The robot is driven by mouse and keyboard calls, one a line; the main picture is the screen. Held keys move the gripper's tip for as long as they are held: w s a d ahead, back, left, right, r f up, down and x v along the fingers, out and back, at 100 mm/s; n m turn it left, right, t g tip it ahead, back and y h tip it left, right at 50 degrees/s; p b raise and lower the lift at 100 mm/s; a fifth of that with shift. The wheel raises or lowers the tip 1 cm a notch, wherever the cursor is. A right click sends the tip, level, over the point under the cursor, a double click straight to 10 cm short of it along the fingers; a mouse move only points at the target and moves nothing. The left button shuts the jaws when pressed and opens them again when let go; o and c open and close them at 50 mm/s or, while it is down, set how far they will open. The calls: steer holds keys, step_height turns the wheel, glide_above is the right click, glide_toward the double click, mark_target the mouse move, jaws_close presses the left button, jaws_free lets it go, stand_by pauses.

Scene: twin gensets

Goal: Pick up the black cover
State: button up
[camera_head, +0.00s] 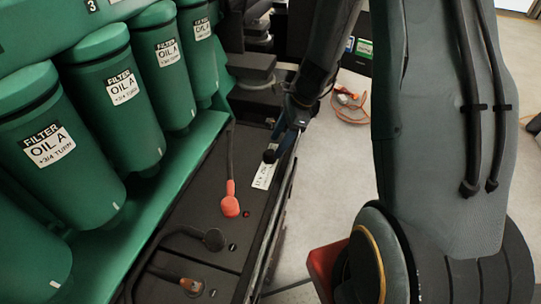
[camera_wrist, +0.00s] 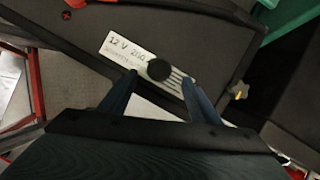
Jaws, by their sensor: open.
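The black cover (camera_wrist: 159,70) is a small round dark cap lying on the white "12 V" label (camera_wrist: 124,45) of a dark battery top. In the wrist view it sits between the two blue fingertips of my gripper (camera_wrist: 159,78), with space on both sides. My gripper is open, and the cap is not clamped. In the head view the cover (camera_head: 270,156) shows as a small dark disc at the label's upper end. My gripper (camera_head: 282,146) is over it there, with the far finger partly hidden.
Green oil filters (camera_head: 122,90) stand in a row on the left. A red terminal boot (camera_head: 230,200) and a black cable end (camera_head: 213,239) lie on the battery tops. A bare terminal (camera_wrist: 238,90) is right of the cover. Open floor (camera_head: 325,190) lies to the right.

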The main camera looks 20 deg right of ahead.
mark_target(272, 152)
steer(key=shift+a+p+x, duration=0.2)
steer(key=shift+p+x, duration=0.2)
steer(key=shift+x, duration=1.95)
steer(key=shift+s, duration=0.1)
steer(key=c, duration=1.1)
